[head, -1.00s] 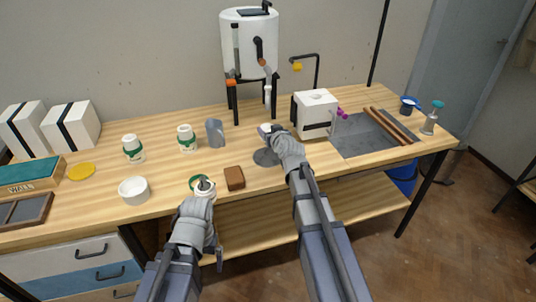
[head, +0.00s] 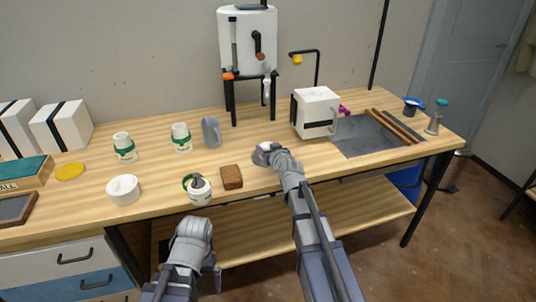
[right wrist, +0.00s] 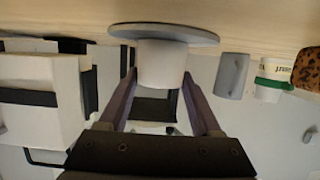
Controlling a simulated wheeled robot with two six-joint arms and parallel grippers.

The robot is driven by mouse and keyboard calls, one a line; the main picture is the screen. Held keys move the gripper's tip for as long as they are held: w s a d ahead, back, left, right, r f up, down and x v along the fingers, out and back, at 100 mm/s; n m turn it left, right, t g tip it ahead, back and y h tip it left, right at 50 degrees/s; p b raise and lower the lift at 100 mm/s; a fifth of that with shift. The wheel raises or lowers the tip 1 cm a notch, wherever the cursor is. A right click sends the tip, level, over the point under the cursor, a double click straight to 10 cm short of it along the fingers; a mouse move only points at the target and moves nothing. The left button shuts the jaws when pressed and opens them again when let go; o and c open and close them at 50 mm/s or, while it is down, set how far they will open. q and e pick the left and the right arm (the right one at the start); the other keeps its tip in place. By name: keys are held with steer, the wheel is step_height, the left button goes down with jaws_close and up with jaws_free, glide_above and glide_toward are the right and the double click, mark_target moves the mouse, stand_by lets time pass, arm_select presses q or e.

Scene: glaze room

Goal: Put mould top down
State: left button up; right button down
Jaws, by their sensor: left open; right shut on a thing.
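My right gripper (head: 268,153) is shut on a white, round-sided piece (right wrist: 162,64), perhaps the mould top. In the right wrist view, which is upside down, the piece stands between both fingers against a grey disc (right wrist: 165,33) on the table. The disc also shows in the head view (head: 259,159), partly hidden by the gripper. I cannot tell whether the piece rests fully on it. A white block with a black strap (head: 317,103) stands right of the gripper. My left gripper (head: 196,226) is open, in front of the table edge; its fingers are mostly hidden.
A white pot with a grey thing in it (head: 199,196) stands near the front edge, beside a brown block (head: 231,177). A grey mug (head: 211,133), white cups with green bands (head: 182,142) and a white bowl (head: 123,190) stand left. Two rods (head: 397,127) lie on a grey slab.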

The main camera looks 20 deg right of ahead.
steer(key=shift+f, duration=0.15)
steer(key=shift+c, duration=0.4)
jaws_free()
steer(key=shift+s+r+p, duration=0.3)
steer(key=shift+r, duration=0.05)
steer(key=p+v, duration=0.3)
steer(key=v, duration=0.8)
steer(key=shift+s, duration=0.2)
